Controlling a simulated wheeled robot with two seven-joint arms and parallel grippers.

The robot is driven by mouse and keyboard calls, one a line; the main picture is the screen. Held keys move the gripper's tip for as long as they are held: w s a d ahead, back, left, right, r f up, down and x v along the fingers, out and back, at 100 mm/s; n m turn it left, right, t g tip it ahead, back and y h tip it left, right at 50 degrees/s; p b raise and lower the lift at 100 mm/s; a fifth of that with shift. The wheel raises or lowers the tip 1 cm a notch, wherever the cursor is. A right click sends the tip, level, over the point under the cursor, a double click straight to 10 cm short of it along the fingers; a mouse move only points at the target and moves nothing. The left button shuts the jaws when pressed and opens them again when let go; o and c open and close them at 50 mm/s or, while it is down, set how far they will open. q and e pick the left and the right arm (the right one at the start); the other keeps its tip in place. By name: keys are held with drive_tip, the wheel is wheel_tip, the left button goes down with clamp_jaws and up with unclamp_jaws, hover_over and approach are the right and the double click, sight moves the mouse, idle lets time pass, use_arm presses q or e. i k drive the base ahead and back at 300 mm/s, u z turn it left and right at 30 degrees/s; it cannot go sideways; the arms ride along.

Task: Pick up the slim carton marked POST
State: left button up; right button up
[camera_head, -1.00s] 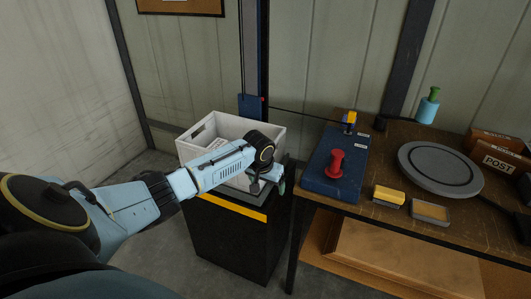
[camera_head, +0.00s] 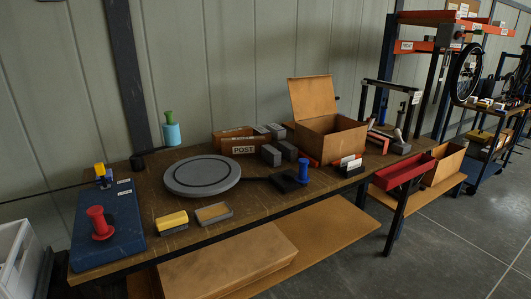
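The slim brown carton marked POST (camera_head: 231,144) lies on the workbench, behind and to the right of the round grey turntable disc (camera_head: 203,175).
An open cardboard box (camera_head: 331,138) stands right of the blocks. A blue-handled stamp (camera_head: 303,172) is in front of them. A blue base with a red knob (camera_head: 107,223), a yellow block (camera_head: 172,221) and a teal bottle (camera_head: 171,131) occupy the left. A red tray (camera_head: 404,172) hangs at the right.

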sight(248, 145)
drive_tip(key=z, duration=2.1)
drive_tip(key=i, duration=1.55)
drive_tip(key=u, duration=2.95)
